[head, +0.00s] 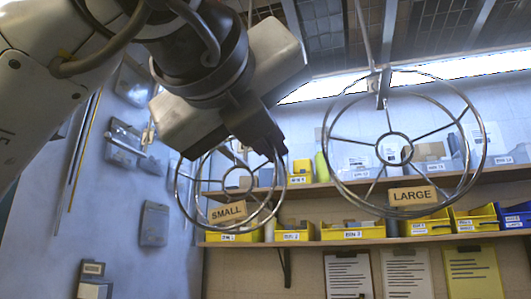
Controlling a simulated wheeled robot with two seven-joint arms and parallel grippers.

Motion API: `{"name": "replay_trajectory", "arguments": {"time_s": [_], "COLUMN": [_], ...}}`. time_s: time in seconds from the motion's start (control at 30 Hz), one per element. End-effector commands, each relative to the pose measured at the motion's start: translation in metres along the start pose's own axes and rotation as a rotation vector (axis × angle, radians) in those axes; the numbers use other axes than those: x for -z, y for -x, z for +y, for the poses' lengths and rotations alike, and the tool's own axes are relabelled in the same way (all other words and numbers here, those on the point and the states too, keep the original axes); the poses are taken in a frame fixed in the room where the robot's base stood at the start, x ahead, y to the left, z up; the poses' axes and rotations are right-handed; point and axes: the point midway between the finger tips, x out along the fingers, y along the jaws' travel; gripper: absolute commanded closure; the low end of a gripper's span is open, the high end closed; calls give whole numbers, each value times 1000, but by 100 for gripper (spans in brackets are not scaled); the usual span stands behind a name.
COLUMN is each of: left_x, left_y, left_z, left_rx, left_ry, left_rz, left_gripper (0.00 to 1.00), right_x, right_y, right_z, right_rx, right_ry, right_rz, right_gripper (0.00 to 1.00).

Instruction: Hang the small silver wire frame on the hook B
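The small silver wire frame (284,182), two thin rings with spokes and a hub, hangs upright below my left gripper (268,143) in the head view. The dark fingertips are at its upper rim and appear closed on it. A tag reading SMALL (228,212) shows at its lower part. A larger silver wire frame (470,146), tagged LARGE (412,196), hangs at the right from a grey clip (383,86) on a thin rod (363,36). No hook marked B can be made out. My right gripper is not in view.
Behind are two wooden shelves (334,241) with yellow bins (353,231) and bottles. Clipboards (406,273) hang below. A blue-grey wall with mounted boxes (154,223) stands at the left. The large frame occupies the space to the right of my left gripper.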

Motion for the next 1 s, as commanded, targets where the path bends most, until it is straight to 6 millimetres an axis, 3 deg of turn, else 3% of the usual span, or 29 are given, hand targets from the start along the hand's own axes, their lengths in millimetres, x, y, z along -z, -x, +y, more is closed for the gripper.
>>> {"name": "replay_trajectory", "arguments": {"time_s": [0.17,0.4,1.0], "left_x": [0,10,13], "left_y": [-11,-20,-22], "left_z": [0,6,7], "left_rx": [0,1,1], "left_ry": [0,-1,-1], "left_rz": [0,-1,-2], "left_gripper": [100,100,100], "right_x": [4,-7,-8], "right_y": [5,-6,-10], "right_z": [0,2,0], "right_rx": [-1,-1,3], "right_ry": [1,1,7], "right_rz": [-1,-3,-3], "right_gripper": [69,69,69]}}
